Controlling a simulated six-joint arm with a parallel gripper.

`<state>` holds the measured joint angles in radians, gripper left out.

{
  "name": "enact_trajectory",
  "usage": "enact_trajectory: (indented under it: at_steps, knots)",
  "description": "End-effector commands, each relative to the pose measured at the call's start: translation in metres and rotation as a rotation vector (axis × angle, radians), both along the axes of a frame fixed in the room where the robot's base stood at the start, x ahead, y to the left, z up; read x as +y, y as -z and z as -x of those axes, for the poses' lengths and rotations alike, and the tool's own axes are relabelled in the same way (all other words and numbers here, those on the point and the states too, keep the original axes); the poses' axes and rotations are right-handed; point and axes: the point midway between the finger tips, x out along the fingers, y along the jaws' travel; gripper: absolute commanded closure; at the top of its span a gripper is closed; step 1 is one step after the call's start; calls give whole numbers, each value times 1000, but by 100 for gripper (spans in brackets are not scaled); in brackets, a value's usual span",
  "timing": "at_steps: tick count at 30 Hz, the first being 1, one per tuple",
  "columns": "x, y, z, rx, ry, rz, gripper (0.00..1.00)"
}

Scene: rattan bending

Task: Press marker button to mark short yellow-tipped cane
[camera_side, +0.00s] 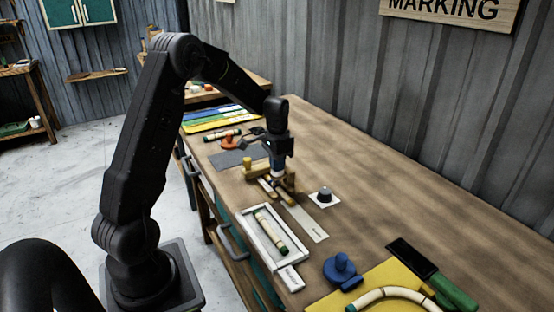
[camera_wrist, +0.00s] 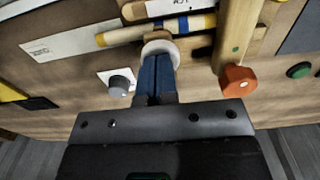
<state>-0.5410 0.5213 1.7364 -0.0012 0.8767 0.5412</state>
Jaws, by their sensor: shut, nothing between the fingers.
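My gripper (camera_side: 278,172) points down over the wooden marking jig (camera_side: 256,172) on the bench. In the wrist view its blue fingers (camera_wrist: 156,70) are shut together, with nothing between them. Their tips are at a pale round button (camera_wrist: 160,47) beside a cane; I cannot tell whether it is pushed down. The cane (camera_wrist: 145,32) is tan with yellow ends and a blue band, lying across the jig. The fingers and button hide a little of its near side.
A dark knob on a white plate (camera_side: 325,195) stands right of the jig. A white tray (camera_side: 250,222) holds a green-tipped cane (camera_side: 270,232).

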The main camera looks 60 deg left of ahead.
Motion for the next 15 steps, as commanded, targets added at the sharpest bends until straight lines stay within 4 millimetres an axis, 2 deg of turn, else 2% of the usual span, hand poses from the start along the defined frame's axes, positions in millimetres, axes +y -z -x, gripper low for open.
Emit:
enact_trajectory:
  at_steps: [1,8,11,15]
  knots:
    - [-1,9,2,9,1,4,100]
    - [-1,5,2,9,1,3,100]
    - [-1,-7,2,7,1,2,100]
    - [0,-36,1,-1,0,-1,100]
